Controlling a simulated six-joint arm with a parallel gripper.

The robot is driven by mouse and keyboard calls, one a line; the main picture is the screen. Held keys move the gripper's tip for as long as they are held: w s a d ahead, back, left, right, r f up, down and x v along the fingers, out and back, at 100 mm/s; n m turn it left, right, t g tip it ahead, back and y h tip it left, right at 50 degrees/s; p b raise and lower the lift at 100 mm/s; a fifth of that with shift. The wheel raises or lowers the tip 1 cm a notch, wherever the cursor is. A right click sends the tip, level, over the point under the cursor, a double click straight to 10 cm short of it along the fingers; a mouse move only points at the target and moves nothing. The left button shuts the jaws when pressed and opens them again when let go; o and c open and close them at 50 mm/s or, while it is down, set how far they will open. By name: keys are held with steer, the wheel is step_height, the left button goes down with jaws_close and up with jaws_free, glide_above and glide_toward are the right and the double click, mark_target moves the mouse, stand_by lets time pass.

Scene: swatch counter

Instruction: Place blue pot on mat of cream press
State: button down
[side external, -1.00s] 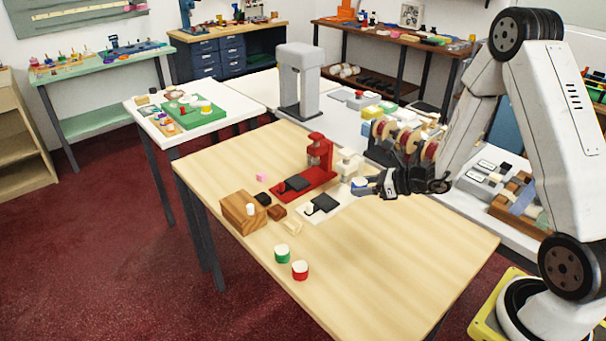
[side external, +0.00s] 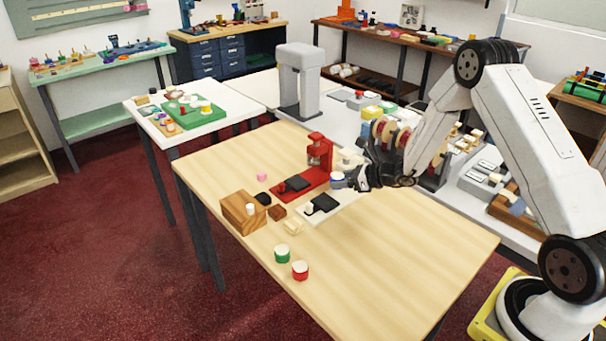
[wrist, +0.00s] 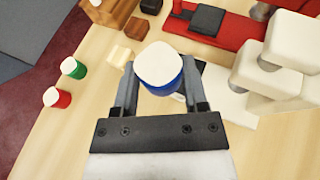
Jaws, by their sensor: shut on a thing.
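My gripper (wrist: 158,92) is shut on the blue pot (wrist: 162,87), which has a white lid. The blue pot (side external: 337,182) is held in the air near the cream press (side external: 350,161). The dark mat (side external: 323,203) of the cream press lies on its pale base (side external: 343,208), to the lower left of the held pot in the side view. In the wrist view the cream press (wrist: 274,68) stands to the right, and the pot and gripper finger hide most of its mat.
The red press (side external: 319,150) with its dark mat (side external: 298,183) stands beside the cream press. A green pot (side external: 282,255) and a red pot (side external: 300,272) stand near the table's front edge. A wooden block (side external: 238,213) and small blocks sit left. The table's right part is clear.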

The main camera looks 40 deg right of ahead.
glide_above(328, 202)
steer(key=shift+s+f, duration=0.2)
steer(key=shift+f, duration=2.5)
steer(key=shift+f, duration=0.1)
steer(key=shift+w+f, duration=0.2)
steer(key=shift+w, duration=0.05)
steer(key=shift+f, duration=1.5)
steer(key=shift+f, duration=0.1)
steer(key=shift+c, duration=0.5)
jaws_free()
